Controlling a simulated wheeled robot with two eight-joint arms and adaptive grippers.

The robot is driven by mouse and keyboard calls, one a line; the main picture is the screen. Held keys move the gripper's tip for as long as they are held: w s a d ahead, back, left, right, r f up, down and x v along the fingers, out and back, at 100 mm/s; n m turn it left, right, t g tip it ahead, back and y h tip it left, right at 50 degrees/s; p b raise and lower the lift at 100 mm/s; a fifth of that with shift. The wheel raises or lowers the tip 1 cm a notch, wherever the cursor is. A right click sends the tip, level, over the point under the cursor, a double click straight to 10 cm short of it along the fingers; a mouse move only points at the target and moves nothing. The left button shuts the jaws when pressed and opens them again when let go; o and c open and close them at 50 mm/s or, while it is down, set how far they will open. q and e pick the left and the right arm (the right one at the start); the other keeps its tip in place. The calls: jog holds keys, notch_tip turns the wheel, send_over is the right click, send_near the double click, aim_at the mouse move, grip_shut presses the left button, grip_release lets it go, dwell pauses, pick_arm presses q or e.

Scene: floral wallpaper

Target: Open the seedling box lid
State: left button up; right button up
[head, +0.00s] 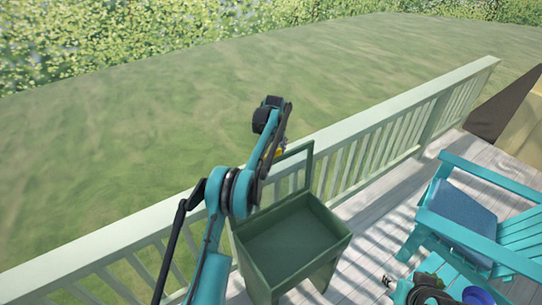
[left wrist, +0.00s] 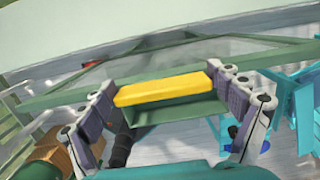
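The green seedling box (head: 292,246) stands on the deck beside the railing. Its lid (head: 309,165), a green frame with a clear panel, stands raised at the railing side, and the box's inside shows, looking empty. My left arm reaches over the box and hides part of the lid. My left gripper (head: 279,150) is at the lid's upper edge. In the left wrist view its two fingers (left wrist: 165,88) meet both ends of the yellow handle (left wrist: 162,90).
A white railing (head: 390,122) runs behind the box, with grass beyond. Bare deck (head: 375,215) lies between box and chair.

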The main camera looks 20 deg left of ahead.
dwell(0.3)
pick_arm(q)
notch_tip(320, 180, up, 12)
jog(key=d, duration=0.1)
jog(key=shift+s, duration=0.35)
dwell(0.3)
